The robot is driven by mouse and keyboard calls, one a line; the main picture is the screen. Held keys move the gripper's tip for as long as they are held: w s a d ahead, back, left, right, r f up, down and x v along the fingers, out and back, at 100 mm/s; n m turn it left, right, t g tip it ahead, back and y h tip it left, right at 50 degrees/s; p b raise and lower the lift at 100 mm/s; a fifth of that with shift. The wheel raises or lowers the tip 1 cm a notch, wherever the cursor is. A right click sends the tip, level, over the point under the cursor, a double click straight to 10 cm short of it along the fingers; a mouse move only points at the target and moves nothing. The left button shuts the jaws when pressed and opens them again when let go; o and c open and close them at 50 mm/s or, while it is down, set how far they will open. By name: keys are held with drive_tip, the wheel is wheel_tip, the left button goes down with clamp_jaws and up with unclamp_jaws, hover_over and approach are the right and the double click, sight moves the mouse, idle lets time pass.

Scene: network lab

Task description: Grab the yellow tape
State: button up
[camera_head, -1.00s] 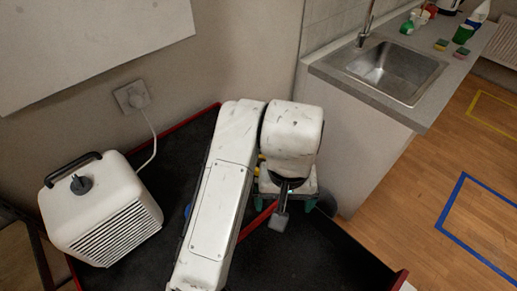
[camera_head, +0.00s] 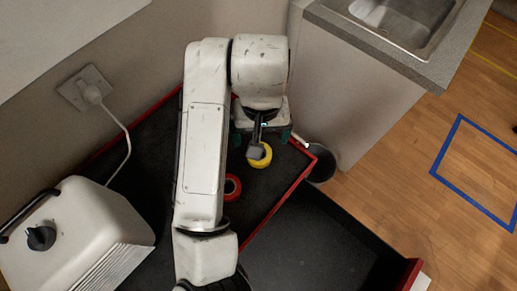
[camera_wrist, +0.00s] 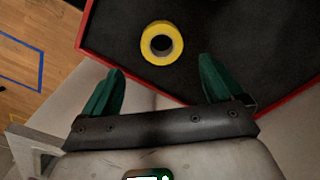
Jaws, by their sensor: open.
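The yellow tape (camera_head: 261,156) is a yellow roll on the black top of the red-edged cart, near its right corner. It also shows in the wrist view (camera_wrist: 161,43), lying flat with its dark hole visible. My gripper (camera_wrist: 160,88) is open and empty, its two green fingers spread apart. The tape lies beyond the fingertips, roughly midway between them, with a clear gap. In the head view my arm's end hangs over the tape and hides part of it.
A red tape roll (camera_head: 232,187) lies left of the yellow tape. A white heater-like box (camera_head: 75,240) with a cord is at lower left. A red raised edge (camera_head: 290,190) borders the cart top. A counter with a sink (camera_head: 400,20) stands behind right, a dark bin (camera_head: 322,163) beside it.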

drive_tip(key=shift+s+a+f+b, duration=0.1)
drive_tip(key=shift+s+f+b, duration=0.05)
drive_tip(key=shift+f, duration=1.55)
drive_tip(key=shift+s+a+f+b, duration=0.1)
drive_tip(key=shift+s+f+b, duration=0.05)
drive_tip(key=shift+f, duration=1.55)
drive_tip(key=c, duration=1.1)
